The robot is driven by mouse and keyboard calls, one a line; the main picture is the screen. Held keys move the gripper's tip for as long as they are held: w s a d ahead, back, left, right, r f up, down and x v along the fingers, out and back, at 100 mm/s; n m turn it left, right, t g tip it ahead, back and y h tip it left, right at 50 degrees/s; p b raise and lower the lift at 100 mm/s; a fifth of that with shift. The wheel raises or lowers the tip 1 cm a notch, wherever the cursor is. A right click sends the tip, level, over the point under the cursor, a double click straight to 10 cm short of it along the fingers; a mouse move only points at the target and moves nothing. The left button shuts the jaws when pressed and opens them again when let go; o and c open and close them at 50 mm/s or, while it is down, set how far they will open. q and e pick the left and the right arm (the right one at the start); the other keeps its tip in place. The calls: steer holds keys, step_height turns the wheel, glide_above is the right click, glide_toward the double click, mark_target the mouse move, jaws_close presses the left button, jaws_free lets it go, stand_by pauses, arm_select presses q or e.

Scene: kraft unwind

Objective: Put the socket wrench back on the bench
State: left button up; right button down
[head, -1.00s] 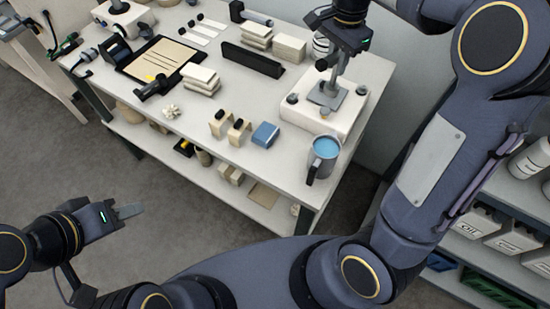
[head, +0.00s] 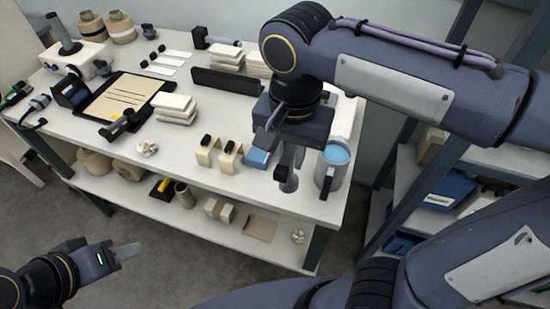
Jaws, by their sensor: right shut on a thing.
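My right gripper (head: 287,148) points down over the right part of the bench (head: 225,182), near its front edge. It is shut on a grey, rod-like tool (head: 288,178) with a rounded lower end, which looks like the socket wrench. The tool hangs between the blue block and the mug; whether it touches the bench top is unclear. My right forearm hides part of the bench behind it. My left gripper (head: 126,251) is empty, low at the left and away from the bench.
A grey mug (head: 328,172) with a light-blue top stands just right of the held tool. A blue block (head: 257,158) and two tan blocks (head: 230,156) stand to its left. A black bar (head: 228,81) lies behind. Bare bench top shows along the front edge.

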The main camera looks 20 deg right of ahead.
steer(key=w+f, duration=0.8)
steer(key=f, duration=0.2)
steer(key=shift+w+a+f, duration=0.2)
steer(key=shift+w+f, duration=0.15)
steer(key=shift+w, duration=0.05)
steer(key=shift+f, duration=0.2)
steer(key=c, duration=1.3)
jaws_free()
steer(key=shift+r, duration=0.15)
